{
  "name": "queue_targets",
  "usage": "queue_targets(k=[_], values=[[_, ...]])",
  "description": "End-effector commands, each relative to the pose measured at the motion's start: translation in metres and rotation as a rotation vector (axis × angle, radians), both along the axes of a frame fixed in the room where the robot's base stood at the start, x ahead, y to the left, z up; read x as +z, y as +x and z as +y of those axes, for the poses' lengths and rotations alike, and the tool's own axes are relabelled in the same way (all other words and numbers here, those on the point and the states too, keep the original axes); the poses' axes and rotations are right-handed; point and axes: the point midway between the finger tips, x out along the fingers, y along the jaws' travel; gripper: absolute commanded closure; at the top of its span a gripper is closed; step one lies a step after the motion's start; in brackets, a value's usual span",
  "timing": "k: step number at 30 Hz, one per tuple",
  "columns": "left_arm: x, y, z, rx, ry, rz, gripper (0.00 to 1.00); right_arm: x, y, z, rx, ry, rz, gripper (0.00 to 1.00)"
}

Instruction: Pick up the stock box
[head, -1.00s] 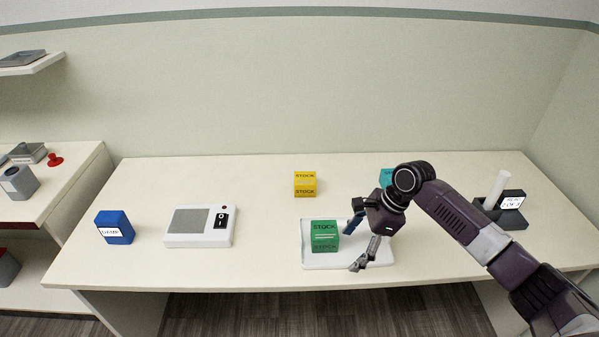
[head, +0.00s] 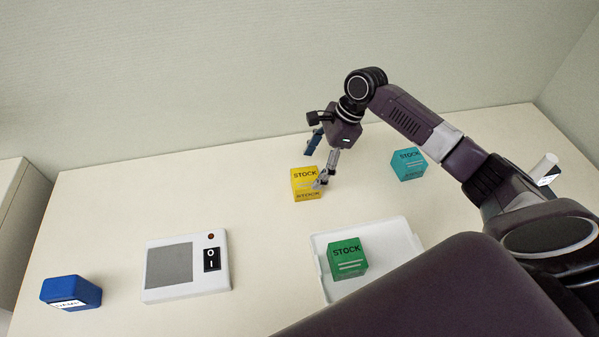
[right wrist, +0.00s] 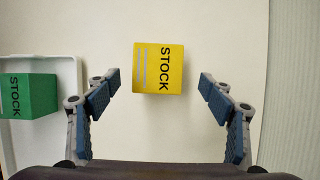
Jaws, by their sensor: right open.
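A yellow box marked STOCK (head: 306,183) stands on the counter towards the back. It also shows in the right wrist view (right wrist: 158,68), ahead of and between the finger lines. My right gripper (head: 317,163) is open at the yellow box, with one finger overlapping its right side in the head view; contact cannot be told. In the right wrist view the open fingers (right wrist: 158,82) have a gap on each side of the box. A green STOCK box (head: 347,258) sits on a white tray (head: 398,236). A teal box (head: 408,164) stands further right. My left gripper is not in view.
A white device with a grey panel and a switch (head: 187,267) lies on the counter left of the tray. A blue box (head: 71,292) is at the front left. A white cylinder (head: 546,165) stands far right. The back left counter is clear.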

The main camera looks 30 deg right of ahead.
Motion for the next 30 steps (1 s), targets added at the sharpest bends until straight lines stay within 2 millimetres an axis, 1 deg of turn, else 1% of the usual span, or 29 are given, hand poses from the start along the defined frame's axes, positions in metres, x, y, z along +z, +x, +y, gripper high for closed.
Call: queue_targets(k=[1, 3, 7, 11, 12, 15, 18, 23, 24, 26, 30], values=[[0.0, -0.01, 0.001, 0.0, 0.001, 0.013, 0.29, -0.006, 0.0, 0.003, 0.0, 0.001, 0.003, 0.25], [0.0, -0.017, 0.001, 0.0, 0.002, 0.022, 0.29, -0.014, 0.0, 0.006, 0.002, 0.002, 0.003, 0.25], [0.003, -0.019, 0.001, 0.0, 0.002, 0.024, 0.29, -0.027, 0.001, 0.01, 0.001, 0.001, 0.004, 0.25], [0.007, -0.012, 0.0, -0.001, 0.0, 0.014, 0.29, -0.047, 0.002, 0.015, 0.002, 0.001, 0.004, 0.25], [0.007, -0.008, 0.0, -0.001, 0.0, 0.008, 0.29, -0.053, 0.003, 0.018, 0.0, 0.002, 0.003, 0.25], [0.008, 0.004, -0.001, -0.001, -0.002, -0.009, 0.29, -0.062, 0.005, 0.021, 0.001, 0.001, 0.001, 0.25], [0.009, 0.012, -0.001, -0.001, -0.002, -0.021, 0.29, -0.066, 0.005, 0.023, 0.001, 0.0, 0.001, 0.25], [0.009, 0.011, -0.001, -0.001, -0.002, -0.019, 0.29, -0.067, 0.005, 0.022, 0.001, 0.0, 0.001, 0.25], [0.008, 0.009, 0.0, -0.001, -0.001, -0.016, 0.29, -0.066, 0.005, 0.022, 0.001, 0.0, 0.001, 0.26], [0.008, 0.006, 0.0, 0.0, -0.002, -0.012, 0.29, -0.066, 0.005, 0.022, 0.001, 0.0, 0.001, 0.33], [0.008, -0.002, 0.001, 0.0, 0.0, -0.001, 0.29, -0.066, 0.005, 0.022, 0.001, 0.0, 0.001, 0.48]])
